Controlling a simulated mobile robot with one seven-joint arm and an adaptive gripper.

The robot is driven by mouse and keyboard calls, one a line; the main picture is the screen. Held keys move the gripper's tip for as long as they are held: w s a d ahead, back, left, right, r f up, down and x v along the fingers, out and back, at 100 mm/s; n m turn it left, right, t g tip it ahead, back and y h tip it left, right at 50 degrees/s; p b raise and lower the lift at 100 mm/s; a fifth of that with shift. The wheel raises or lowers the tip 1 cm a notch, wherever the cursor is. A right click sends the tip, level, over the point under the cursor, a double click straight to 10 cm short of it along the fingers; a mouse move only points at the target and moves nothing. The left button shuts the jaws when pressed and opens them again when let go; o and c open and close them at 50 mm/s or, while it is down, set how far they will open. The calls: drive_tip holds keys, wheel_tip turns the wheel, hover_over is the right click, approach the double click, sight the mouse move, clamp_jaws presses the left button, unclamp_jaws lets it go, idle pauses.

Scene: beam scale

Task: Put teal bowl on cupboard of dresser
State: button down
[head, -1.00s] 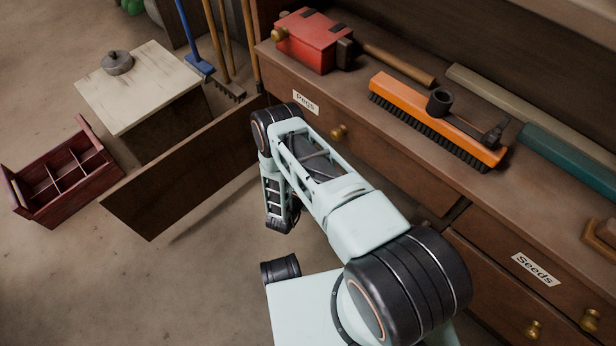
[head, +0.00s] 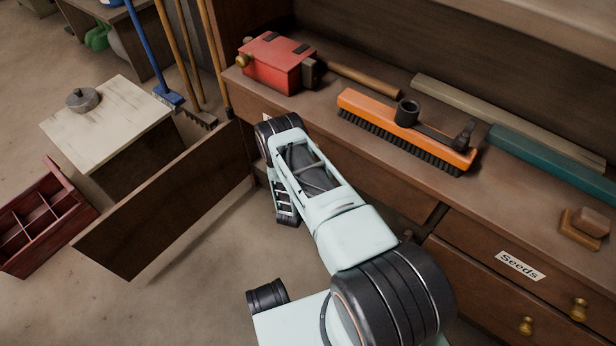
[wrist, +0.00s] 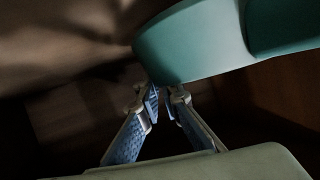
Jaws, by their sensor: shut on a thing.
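The teal bowl (wrist: 185,45) fills the upper right of the wrist view, seen close up. My gripper (wrist: 163,98) is shut on the teal bowl, with its two fingers close together at the bowl's near edge. The dark space around the bowl is too dim to read well. In the head view, the brown dresser (head: 400,190) stands at the right, and its cupboard door (head: 170,210) is swung open toward the left. My arm reaches down at the cupboard's front. The bowl, my gripper and the cupboard's inside are hidden in the head view.
On the dresser top are a red box (head: 277,62), an orange brush (head: 400,130) and a teal bar (head: 550,160). Left of the door are a pale-topped crate (head: 105,125) and a red divided tray (head: 40,225). Brooms (head: 200,65) lean behind. Floor in front is clear.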

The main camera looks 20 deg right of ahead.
drive_tip(key=w+d, duration=0.1)
drive_tip(key=d, duration=0.1)
drive_tip(key=w+d, duration=0.2)
drive_tip(key=shift+d+b, duration=0.15)
drive_tip(key=shift+b, duration=0.25)
drive_tip(key=shift+w+d+f, duration=0.1)
drive_tip(key=shift+w+d, duration=0.05)
drive_tip(key=shift+d, duration=0.1)
drive_tip(key=shift+f, duration=0.8)
drive_tip(key=c, duration=2)
unclamp_jaws()
drive_tip(key=shift+c, duration=0.2)
drive_tip(key=shift+a, duration=0.1)
drive_tip(key=v, duration=1.2)
